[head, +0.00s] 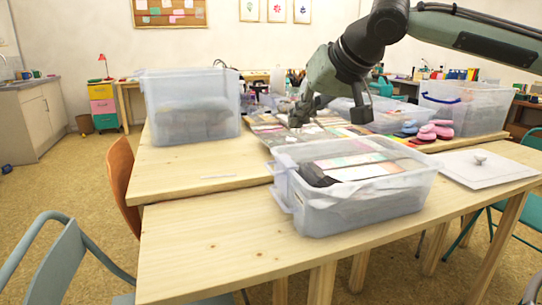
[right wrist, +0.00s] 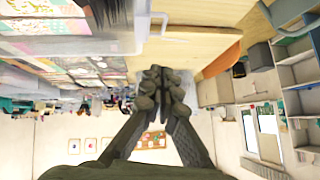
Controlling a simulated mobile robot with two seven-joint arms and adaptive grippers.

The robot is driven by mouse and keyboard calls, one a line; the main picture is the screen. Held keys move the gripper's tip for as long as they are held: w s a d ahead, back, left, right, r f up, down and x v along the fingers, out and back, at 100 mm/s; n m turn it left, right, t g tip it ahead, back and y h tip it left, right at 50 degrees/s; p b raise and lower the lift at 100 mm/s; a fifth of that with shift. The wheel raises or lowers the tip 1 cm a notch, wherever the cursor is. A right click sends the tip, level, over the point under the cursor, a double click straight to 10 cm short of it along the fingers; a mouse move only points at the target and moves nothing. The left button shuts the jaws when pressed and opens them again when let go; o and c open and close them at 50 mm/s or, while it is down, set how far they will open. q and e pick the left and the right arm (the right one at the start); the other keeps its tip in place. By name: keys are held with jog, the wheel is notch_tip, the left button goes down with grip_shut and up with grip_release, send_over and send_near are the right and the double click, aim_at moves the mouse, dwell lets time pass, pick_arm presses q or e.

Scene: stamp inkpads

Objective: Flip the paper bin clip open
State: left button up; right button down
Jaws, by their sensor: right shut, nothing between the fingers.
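The paper bin (head: 350,212) is a clear plastic box on the front table, with papers and a dark object inside and no lid on it. A clip (head: 281,198) shows on its left end wall; I cannot tell surely whether it is open or shut. In the right wrist view the bin's pale edge (right wrist: 141,25) is at the top, with a clip-like part beside it. My right gripper (head: 298,117) is above and behind the bin, apart from it. Its fingers are together and empty, as the right wrist view (right wrist: 160,82) also shows. My left gripper is out of view.
A large clear bin (head: 190,108) stands at the back left, another (head: 465,108) at the back right. A white lid (head: 485,168) lies right of the paper bin. Pink and coloured pads (head: 435,130) lie behind. The front table's left part (head: 200,240) is clear.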

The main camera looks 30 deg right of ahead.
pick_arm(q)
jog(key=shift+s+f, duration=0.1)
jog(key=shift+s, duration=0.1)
pick_arm(e)
jog(key=b, duration=0.2)
send_near(267, 165)
jog(key=w+r+x, duration=0.1)
jog(key=x, duration=0.4)
jog(key=shift+s+d+f, duration=0.15)
jog(key=shift+s+f, duration=0.05)
jog(key=shift+f, duration=0.3)
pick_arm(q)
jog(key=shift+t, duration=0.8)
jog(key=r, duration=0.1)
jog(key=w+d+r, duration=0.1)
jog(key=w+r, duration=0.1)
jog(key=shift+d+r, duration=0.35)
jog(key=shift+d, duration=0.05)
pick_arm(e)
jog(key=shift+f, duration=0.2)
